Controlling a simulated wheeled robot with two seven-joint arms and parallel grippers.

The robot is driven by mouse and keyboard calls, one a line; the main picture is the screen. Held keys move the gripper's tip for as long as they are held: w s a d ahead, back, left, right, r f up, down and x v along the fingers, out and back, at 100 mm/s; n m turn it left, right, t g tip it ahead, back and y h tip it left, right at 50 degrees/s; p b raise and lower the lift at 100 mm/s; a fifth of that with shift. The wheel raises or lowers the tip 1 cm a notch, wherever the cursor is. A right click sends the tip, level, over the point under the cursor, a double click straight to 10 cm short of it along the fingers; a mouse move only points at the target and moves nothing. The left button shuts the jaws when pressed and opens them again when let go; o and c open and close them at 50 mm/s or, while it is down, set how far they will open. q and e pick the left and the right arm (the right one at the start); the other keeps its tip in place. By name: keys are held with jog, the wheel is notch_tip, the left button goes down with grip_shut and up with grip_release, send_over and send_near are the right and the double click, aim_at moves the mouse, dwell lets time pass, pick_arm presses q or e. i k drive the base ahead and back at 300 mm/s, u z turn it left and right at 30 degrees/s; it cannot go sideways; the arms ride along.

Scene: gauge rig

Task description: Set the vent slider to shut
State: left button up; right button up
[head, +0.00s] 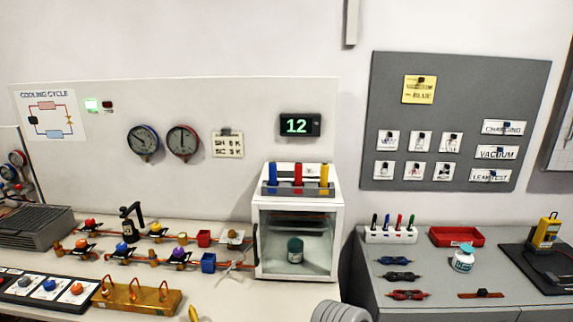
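I cannot pick out a vent slider for certain in the head view. A dark grey box with a ribbed, slatted top (35,228) stands at the far left of the bench; no slider or setting on it can be made out. A white glass-fronted cabinet (256,240) stands at the middle of the view with a dark green jar (295,250) inside. No slider can be made out on it either. Neither of my grippers can be seen.
Pipes with several coloured valves (122,249) cross the left bench. A brass block (135,301) with red-tipped levers lies in front. A grey ribbed shape (340,312) enters at the bottom. The right bench (450,290) holds a red tray (457,237) and tools.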

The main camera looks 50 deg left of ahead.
aim_at(306, 173)
jog(key=u, duration=2)
